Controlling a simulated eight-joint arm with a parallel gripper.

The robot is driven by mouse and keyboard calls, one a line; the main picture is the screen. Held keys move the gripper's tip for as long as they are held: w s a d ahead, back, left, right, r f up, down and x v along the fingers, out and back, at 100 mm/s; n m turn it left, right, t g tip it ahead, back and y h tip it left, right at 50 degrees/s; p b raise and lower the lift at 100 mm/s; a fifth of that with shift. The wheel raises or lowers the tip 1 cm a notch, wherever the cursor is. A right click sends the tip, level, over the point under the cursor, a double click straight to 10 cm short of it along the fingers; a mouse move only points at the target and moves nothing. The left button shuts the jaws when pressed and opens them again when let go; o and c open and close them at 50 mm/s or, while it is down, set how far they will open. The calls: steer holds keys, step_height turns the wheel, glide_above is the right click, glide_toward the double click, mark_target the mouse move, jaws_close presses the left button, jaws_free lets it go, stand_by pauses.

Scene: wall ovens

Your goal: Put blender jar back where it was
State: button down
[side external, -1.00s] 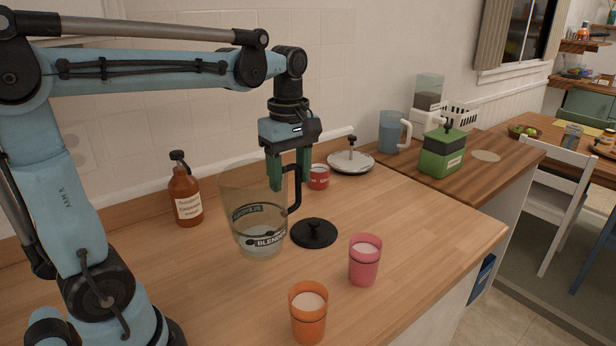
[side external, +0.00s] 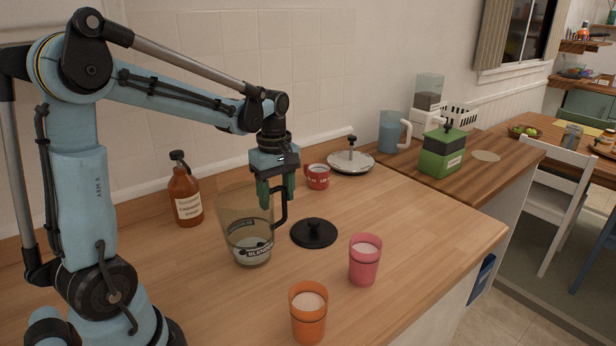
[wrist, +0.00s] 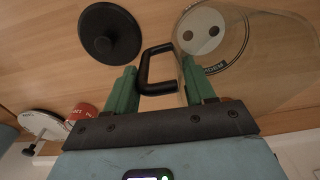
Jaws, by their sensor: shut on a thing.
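The clear blender jar (side external: 240,232) has a black handle on its right side and lettering on its band. It looks upright, low over or on the wooden counter; I cannot tell whether its base touches. My gripper (side external: 277,202) points down at the handle, with its green fingers shut on it. In the wrist view the fingers (wrist: 160,92) are on either side of the black handle (wrist: 150,68), and the jar (wrist: 265,50) extends to the right. A round black lid with a knob (side external: 314,233) lies on the counter just right of the jar; it also shows in the wrist view (wrist: 110,32).
A brown bottle (side external: 186,192) stands behind the jar, to its left. An orange cup (side external: 308,318) and a pink cup (side external: 364,265) stand in front. A red mug (side external: 318,177) and a silver pan lid (side external: 351,162) are behind.

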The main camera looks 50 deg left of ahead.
steer(key=shift+f, duration=0.15)
steer(key=shift+c, duration=1.9)
jaws_free()
step_height(320, 180, up, 12)
steer(key=s+d+f+m+t, duration=0.3)
steer(key=d+m, duration=0.3)
steer(key=m, duration=0.3)
steer(key=s+d+f+m+t, duration=0.3)
steer(key=d+f+m, duration=0.3)
steer(key=m, duration=0.3)
steer(key=shift+d+t, duration=0.6)
steer(key=shift+d, duration=0.2)
